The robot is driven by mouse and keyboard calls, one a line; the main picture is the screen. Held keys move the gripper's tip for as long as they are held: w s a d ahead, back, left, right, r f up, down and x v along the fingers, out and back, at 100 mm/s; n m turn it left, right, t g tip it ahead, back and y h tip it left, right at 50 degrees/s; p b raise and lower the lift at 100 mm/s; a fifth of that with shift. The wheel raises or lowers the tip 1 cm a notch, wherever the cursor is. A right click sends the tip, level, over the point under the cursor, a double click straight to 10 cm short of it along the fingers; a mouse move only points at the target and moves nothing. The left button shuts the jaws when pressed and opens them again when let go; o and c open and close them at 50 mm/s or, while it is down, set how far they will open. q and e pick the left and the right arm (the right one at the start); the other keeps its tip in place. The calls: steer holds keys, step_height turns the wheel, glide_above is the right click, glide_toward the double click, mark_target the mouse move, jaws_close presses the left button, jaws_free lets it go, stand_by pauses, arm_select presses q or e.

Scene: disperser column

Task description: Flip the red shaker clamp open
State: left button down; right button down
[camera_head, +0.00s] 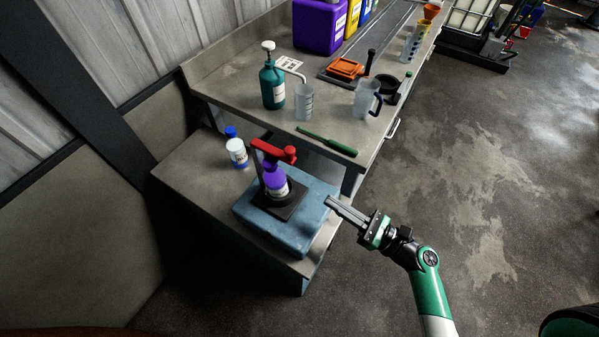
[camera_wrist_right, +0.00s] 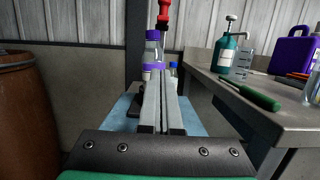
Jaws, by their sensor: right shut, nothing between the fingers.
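In the right wrist view the clamp's red part (camera_wrist_right: 163,14) rises above the bottle (camera_wrist_right: 152,52), cut off by the top edge. I cannot tell whether the clamp presses on the bottle. My right gripper (camera_head: 331,202) is shut and empty, to the right of the shaker and apart from the clamp. Its fingers (camera_wrist_right: 161,76) partly hide the bottle and shaker in the wrist view. My left gripper is out of view.
The higher bench holds a teal pump bottle (camera_head: 272,86), a green-handled tool (camera_head: 327,140) and a jug (camera_head: 366,98).

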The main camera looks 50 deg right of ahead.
steer(key=shift+r, duration=0.1)
steer(key=w+a+r+p, duration=0.1)
steer(key=w+r+p, duration=0.3)
steer(key=w, duration=0.5)
steer(key=shift+w+a+r+p, duration=0.2)
steer(key=shift+w+r+p, duration=0.15)
steer(key=shift+r, duration=0.75)
